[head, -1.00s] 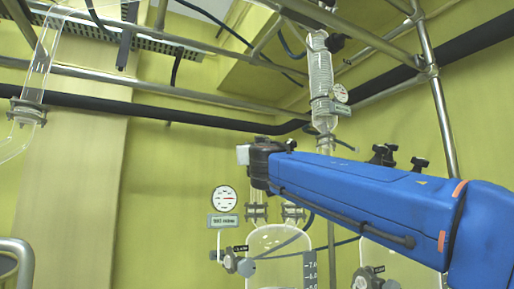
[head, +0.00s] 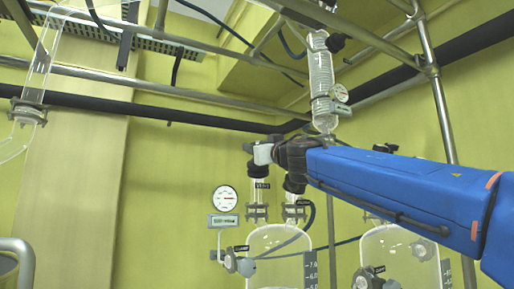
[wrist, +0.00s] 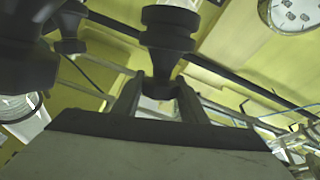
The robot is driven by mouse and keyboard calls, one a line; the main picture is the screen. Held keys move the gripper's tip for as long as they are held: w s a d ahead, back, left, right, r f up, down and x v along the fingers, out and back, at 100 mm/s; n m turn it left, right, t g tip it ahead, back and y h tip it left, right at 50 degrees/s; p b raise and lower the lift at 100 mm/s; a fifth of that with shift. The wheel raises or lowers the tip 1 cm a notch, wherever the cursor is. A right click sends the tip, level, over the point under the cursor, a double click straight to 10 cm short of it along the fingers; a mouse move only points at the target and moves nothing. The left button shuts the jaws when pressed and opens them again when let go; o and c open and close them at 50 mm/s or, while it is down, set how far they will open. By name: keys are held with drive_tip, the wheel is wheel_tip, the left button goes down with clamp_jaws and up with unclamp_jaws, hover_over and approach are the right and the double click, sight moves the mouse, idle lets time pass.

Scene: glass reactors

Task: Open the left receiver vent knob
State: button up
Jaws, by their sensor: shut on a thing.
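My gripper (head: 260,154) is above the left glass receiver (head: 279,245) in the head view, with the blue arm reaching in from the right. In the wrist view my gripper's fingers (wrist: 160,100) stand either side of the lower end of a black flared knob (wrist: 166,35) and are shut on it. That this is the left receiver vent knob I cannot tell for sure. The left neck with a small label (head: 262,185) rises beneath my gripper. Another black knob (head: 295,184) sits on the right neck, below my wrist. My gripper hides part of the neck's top.
A round gauge (head: 224,198) stands left of the receiver, and a second glass receiver (head: 400,250) is at right. A glass condenser (head: 321,75) hangs above. Metal pipes and a black pipe (head: 150,110) cross behind. More black knobs (wrist: 68,22) crowd the wrist view's left.

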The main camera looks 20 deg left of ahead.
drive_tip(key=n+g+y, duration=0.1)
drive_tip(key=n+g, duration=0.2)
drive_tip(key=n+g+y, duration=0.1)
drive_tip(key=n+g, duration=0.2)
drive_tip(key=g, duration=0.1)
drive_tip(key=shift+w+y, duration=0.1)
drive_tip(key=shift+y, duration=0.2)
drive_tip(key=shift+r+n+g, duration=0.1)
drive_tip(key=shift+n+g, duration=2)
drive_tip(key=shift+g, duration=0.7)
drive_tip(key=shift+s, duration=0.2)
drive_tip(key=shift+n+g, duration=0.4)
drive_tip(key=shift+g, duration=0.3)
drive_tip(key=shift+f, duration=0.2)
drive_tip(key=o, duration=1.1)
drive_tip(key=shift+c, duration=0.2)
drive_tip(key=shift+d, duration=0.15)
drive_tip(key=d, duration=1.7)
drive_tip(key=shift+f, duration=0.4)
drive_tip(key=shift+s+d, duration=0.1)
